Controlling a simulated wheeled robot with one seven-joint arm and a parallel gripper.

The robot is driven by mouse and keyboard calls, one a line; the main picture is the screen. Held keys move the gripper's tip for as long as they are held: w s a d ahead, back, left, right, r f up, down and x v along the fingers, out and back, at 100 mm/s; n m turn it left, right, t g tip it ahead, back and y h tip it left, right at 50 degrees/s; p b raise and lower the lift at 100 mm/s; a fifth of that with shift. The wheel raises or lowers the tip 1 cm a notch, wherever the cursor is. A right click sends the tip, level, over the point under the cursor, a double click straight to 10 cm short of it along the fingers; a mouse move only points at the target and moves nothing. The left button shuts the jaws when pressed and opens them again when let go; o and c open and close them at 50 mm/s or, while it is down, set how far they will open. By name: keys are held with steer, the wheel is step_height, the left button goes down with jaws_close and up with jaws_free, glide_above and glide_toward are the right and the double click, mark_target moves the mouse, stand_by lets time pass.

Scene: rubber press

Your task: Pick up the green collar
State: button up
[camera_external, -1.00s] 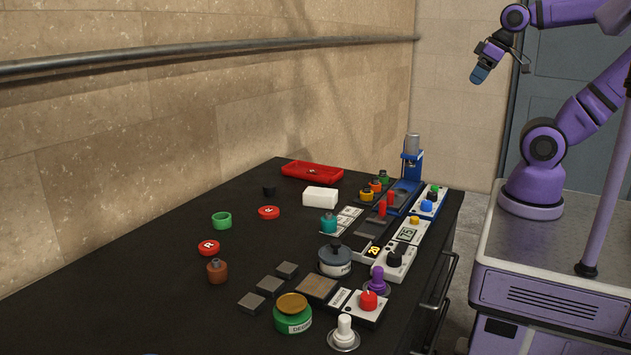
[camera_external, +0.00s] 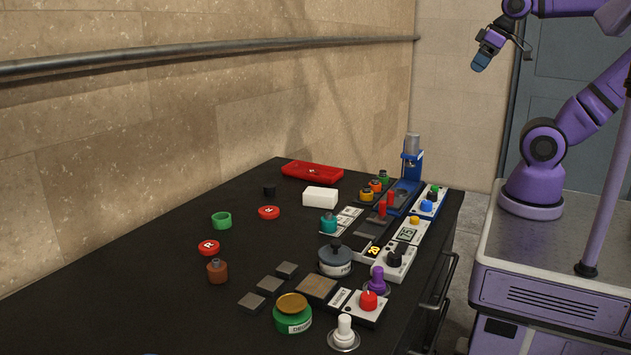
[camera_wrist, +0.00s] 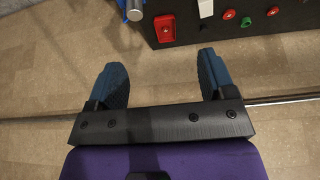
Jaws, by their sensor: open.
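The green collar (camera_external: 221,221) is a short open ring lying on the black table, left of centre in the external view, apart from other objects. It also shows small near the top right of the wrist view (camera_wrist: 246,22). My gripper (camera_external: 480,63) is high up at the far right, beyond the table's right edge and well away from the collar. In the wrist view my gripper (camera_wrist: 160,72) has its two blue fingers spread wide with nothing between them.
Red discs marked R (camera_external: 269,212) (camera_external: 209,248) lie near the collar. A small brown bottle (camera_external: 217,271), a black cap (camera_external: 269,190), a white block (camera_external: 320,197) and a red tray (camera_external: 313,171) stand around. The blue press (camera_external: 411,165) and control boxes line the right side. The table's left is clear.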

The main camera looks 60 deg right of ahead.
steer(key=w+r+m+g, duration=0.1)
steer(key=w+r, duration=0.3)
steer(key=m+g, duration=0.4)
steer(key=m, duration=0.3)
glide_above(383, 171)
step_height(383, 171, down, 3)
steer(key=f, duration=4.2)
steer(key=shift+d+f, duration=0.2)
steer(key=shift+d, duration=0.05)
steer(key=c, duration=1.1)
